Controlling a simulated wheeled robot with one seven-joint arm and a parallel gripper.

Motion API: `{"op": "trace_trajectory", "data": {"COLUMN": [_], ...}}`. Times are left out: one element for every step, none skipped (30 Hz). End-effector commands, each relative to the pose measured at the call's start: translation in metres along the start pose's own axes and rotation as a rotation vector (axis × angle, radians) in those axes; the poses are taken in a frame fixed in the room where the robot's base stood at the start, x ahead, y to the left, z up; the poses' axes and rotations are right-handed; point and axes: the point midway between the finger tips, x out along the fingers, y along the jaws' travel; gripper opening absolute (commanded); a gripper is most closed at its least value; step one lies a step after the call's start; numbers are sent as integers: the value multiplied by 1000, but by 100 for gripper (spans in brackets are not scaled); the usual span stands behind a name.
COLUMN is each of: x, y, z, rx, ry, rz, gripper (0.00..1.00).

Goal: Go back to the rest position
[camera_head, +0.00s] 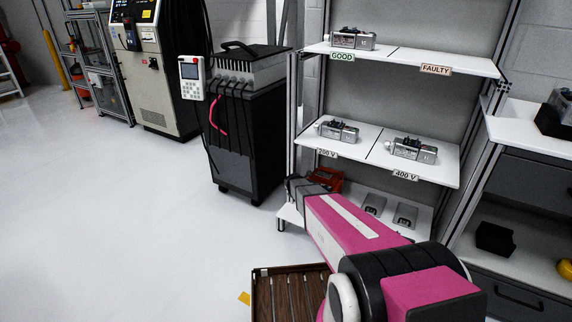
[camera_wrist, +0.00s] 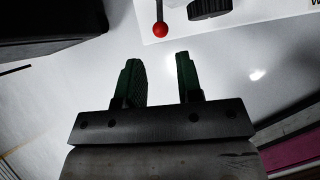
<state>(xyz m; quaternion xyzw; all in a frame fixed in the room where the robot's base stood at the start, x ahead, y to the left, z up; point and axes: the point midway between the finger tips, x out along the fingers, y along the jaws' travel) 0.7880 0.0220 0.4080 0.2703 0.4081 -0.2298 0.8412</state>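In the wrist view my gripper (camera_wrist: 160,78) has its two dark green fingers apart, with nothing between them. In the head view my pink and black arm reaches towards the lower part of a shelf rack (camera_head: 431,68); the gripper's fingertips cannot be made out there. One silver servo unit (camera_head: 353,40) sits on the top shelf behind the GOOD label (camera_head: 341,57). A second unit (camera_head: 337,131) sits on the left half of the middle shelf, and a third (camera_head: 413,150) on the right half, behind the 400 V label (camera_head: 405,175).
The FAULTY side (camera_head: 436,69) of the top shelf is empty. A black cabinet (camera_head: 247,140) with a grey unit on top stands left of the rack. A brown slatted pallet (camera_head: 290,293) is below my arm. The left floor is open. A red knob (camera_wrist: 159,30) is beyond my fingers.

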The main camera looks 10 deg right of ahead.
Motion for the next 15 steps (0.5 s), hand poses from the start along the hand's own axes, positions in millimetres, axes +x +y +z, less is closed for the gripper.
{"op": "trace_trajectory", "data": {"x": [-1,-3,-6,-10,-15,-22,-29,-37,-48,-56,-65,-77,-86,-95,-107], "y": [-1,-2,-4,-6,-9,-14,-18,-22,-29,-34,-39,-46,-52,-57,-64], "z": [0,0,0,0,-1,-1,-2,-2,-3,-5,-6,-8,-10,-11,-14], "rx": [6,15,38,63,96,149,199,257,340,407,477,571,644,715,812], "ry": [1,2,6,10,14,21,28,35,45,53,60,69,76,81,87], "rz": [-1,-3,-8,-13,-20,-30,-41,-52,-71,-86,-103,-127,-146,-164,-190], "gripper": [33,33,33,33,33,33,33,33,33,33,33,33,33,33,33]}}
